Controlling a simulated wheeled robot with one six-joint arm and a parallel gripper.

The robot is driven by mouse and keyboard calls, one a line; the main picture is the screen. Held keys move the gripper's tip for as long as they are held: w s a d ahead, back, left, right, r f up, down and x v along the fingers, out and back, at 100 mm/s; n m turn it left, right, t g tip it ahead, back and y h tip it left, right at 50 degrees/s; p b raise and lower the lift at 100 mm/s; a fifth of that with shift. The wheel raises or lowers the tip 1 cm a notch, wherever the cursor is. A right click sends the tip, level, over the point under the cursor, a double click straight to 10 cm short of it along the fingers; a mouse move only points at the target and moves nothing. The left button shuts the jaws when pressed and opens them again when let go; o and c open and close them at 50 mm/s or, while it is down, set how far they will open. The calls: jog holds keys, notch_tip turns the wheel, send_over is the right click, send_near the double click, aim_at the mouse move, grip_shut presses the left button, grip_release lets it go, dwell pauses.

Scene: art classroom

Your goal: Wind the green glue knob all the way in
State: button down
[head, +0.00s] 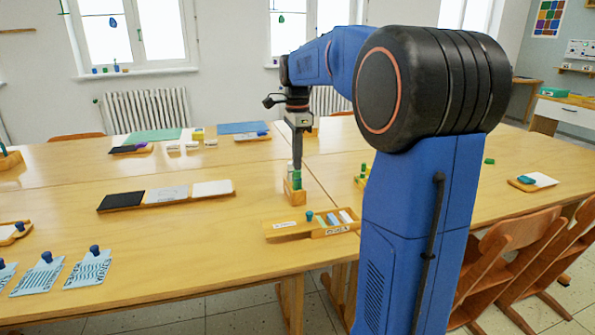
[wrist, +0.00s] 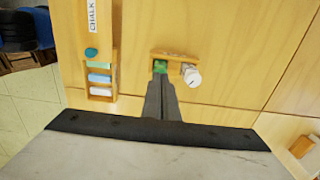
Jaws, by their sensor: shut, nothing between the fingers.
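The green glue knob (head: 296,181) sits in a small wooden holder (head: 294,198) on the table, in the middle of the head view. In the wrist view the green knob (wrist: 160,66) shows just beyond my fingertips, in the wooden holder (wrist: 172,55). A white round cap (wrist: 191,75) stands at the holder's right end. My gripper (head: 297,166) points down over the green knob, its fingers shut together with nothing between them. In the wrist view my gripper (wrist: 160,78) partly hides the knob. I cannot tell whether the tips touch it.
A wooden chalk box (head: 318,233) with a teal knob (head: 309,215) stands close in front of the holder. A wooden tray (head: 166,198) with black, grey and white pads lies to the left. Blue patterned cards (head: 38,277) lie at front left. Bare table lies between them.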

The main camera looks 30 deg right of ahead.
jog(key=shift+f, duration=0.3)
jog(key=shift+r, duration=0.5)
dwell(0.5)
jog(key=c, duration=0.8)
grip_release()
jog(key=shift+o, duration=0.2)
